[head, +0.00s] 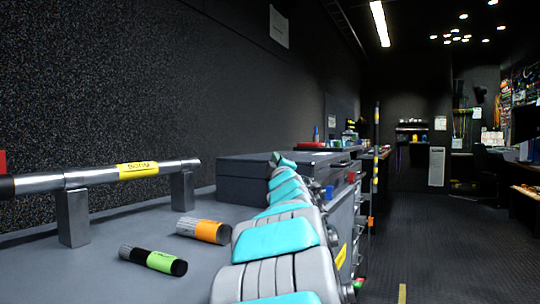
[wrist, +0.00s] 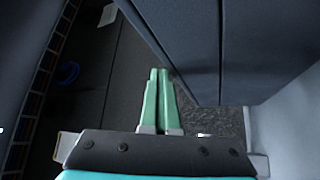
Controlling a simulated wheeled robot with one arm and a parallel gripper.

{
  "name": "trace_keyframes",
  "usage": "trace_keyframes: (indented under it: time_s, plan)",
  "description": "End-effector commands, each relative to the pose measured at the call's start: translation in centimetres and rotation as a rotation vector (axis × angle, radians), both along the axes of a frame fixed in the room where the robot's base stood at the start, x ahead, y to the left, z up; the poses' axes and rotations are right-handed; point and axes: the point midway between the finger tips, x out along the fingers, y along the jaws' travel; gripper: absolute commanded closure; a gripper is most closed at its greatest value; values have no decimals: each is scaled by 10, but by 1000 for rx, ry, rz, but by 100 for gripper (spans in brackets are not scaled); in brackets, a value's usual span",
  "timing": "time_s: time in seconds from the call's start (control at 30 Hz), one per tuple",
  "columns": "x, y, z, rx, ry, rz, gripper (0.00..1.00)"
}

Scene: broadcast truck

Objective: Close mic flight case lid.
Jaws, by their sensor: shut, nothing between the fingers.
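The dark grey flight case (head: 240,187) sits on the counter in the middle of the head view. Its lid (head: 245,160) looks flat or nearly flat on the body; I cannot tell whether it is fully down. My arm reaches over the counter and hides the case's right front. My gripper (head: 283,160) is at the case's top edge, small in this view. In the wrist view my green fingers (wrist: 158,100) are together and empty, beside dark blue-grey panels (wrist: 185,40) that look like the case. Contact is not clear.
An orange-banded cylinder (head: 204,230) and a green-banded one (head: 153,260) lie on the counter (head: 95,275). A silver rail (head: 130,172) with a yellow label stands along the wall at left. Small items crowd the far counter. The floor aisle (head: 430,230) at right is clear.

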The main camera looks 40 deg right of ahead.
Motion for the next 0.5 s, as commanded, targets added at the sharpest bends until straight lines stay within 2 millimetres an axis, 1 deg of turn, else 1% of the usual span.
trace_keyframes:
  time_s: [0.03,0.5]
  plan:
    - [1,-5,-13,14,8,-6,100]
    - [2,-13,-29,34,9,-14,100]
